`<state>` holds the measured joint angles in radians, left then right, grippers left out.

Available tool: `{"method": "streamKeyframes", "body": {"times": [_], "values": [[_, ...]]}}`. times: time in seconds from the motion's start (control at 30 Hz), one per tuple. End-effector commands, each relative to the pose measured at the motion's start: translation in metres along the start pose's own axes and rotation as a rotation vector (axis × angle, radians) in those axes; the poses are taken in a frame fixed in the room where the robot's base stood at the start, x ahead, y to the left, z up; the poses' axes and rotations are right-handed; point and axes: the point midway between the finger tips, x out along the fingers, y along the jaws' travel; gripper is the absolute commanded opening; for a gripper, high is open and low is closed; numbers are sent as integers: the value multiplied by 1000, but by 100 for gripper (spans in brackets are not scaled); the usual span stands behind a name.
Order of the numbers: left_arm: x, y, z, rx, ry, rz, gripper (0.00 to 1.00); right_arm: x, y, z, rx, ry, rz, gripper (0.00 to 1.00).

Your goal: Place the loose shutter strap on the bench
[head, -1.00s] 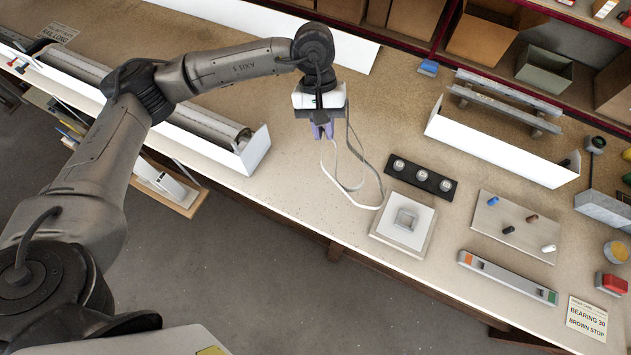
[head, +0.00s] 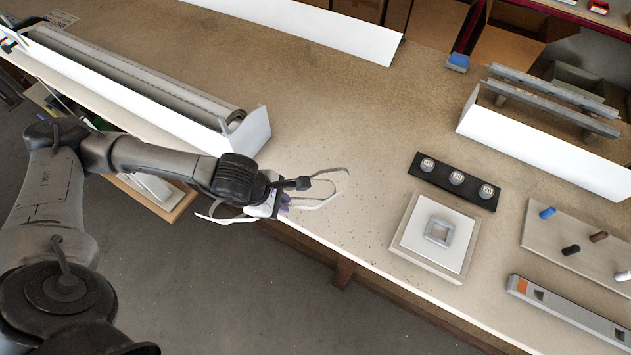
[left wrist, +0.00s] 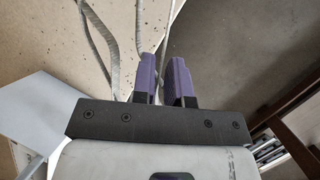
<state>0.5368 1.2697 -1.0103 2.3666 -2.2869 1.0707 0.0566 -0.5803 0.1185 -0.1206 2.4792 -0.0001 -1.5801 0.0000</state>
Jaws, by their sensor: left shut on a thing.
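The loose shutter strap (head: 320,202) is a thin pale grey band in loose loops. One part reaches right over the bench (head: 330,130), and another end hangs to the left of my gripper, past the bench's front edge. My left gripper (head: 286,202), with purple fingers, is shut on the strap at the front edge of the bench. In the left wrist view, the strap (left wrist: 139,40) runs up from the purple fingers (left wrist: 163,80) over the speckled bench top. The exact grip point is partly hidden by the fingers. My right gripper is out of view.
A long white box profile (head: 245,135) lies at left with a grey slatted piece inside. At right are a black strip with round pieces (head: 455,181), a white square plate (head: 412,240), a pegged board (head: 535,235) and a white profile (head: 540,150). The bench middle is clear.

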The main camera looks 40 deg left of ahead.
Motion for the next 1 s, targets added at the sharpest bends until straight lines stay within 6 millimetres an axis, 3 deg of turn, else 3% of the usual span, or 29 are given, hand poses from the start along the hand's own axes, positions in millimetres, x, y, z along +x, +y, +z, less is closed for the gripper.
{"method": "streamKeyframes", "body": {"times": [0.17,0.6,1.0], "values": [[16,6,-2,-32,6,13,0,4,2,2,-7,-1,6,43],[88,70,8,-34,7,13,0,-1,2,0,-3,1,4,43],[108,85,8,-32,8,12,0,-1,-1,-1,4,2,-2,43]]}}
